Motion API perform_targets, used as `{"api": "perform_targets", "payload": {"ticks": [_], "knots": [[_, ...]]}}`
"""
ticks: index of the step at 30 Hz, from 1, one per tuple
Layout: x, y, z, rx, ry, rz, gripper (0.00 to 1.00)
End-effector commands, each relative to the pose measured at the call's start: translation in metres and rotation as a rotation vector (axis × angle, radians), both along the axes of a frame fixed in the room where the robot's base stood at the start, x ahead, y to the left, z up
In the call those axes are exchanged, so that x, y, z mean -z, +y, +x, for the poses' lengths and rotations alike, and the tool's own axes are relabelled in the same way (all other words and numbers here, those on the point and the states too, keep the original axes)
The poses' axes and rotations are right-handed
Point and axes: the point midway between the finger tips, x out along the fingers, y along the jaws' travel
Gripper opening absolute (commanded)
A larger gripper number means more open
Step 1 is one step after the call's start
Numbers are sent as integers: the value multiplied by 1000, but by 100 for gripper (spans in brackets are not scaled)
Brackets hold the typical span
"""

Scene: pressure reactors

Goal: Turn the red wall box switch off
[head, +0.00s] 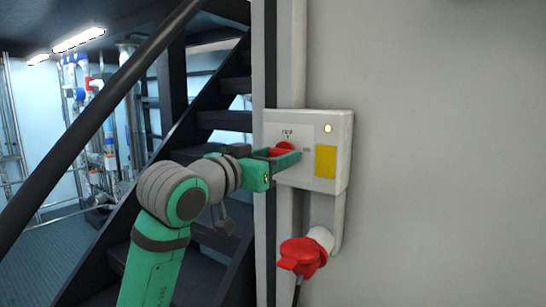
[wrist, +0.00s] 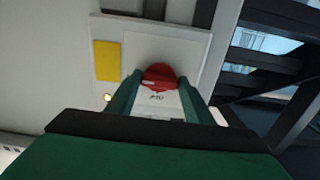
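A pale wall box (head: 341,128) is fixed to the wall, with a red switch knob (head: 283,148) on its white front panel. My green gripper (head: 284,162) is at the panel, its fingers reaching to the knob and partly hiding it. In the wrist view, which shows the box upside down, the red knob (wrist: 158,76) sits between the two fingertips of my gripper (wrist: 160,84). The fingers are apart, one on each side of the knob, with narrow gaps visible. Firm contact cannot be made out. A small lamp (head: 327,128) on the box glows.
A yellow label (head: 325,161) is on the box beside the panel. A red plug (head: 302,257) with a cable hangs below the box. A dark stair with a handrail (head: 95,115) stands to the left, close to my arm. The wall at right is bare.

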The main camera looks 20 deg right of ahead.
Motion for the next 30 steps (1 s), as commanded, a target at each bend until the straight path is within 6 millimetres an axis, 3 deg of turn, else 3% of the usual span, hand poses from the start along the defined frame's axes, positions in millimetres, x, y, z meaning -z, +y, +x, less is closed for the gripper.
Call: {"api": "perform_targets", "payload": {"ticks": [14, 30], "knots": [[-1, -4, 2, -5, 113, -89, 25], [0, -4, 2, -4, 503, -390, 25]]}}
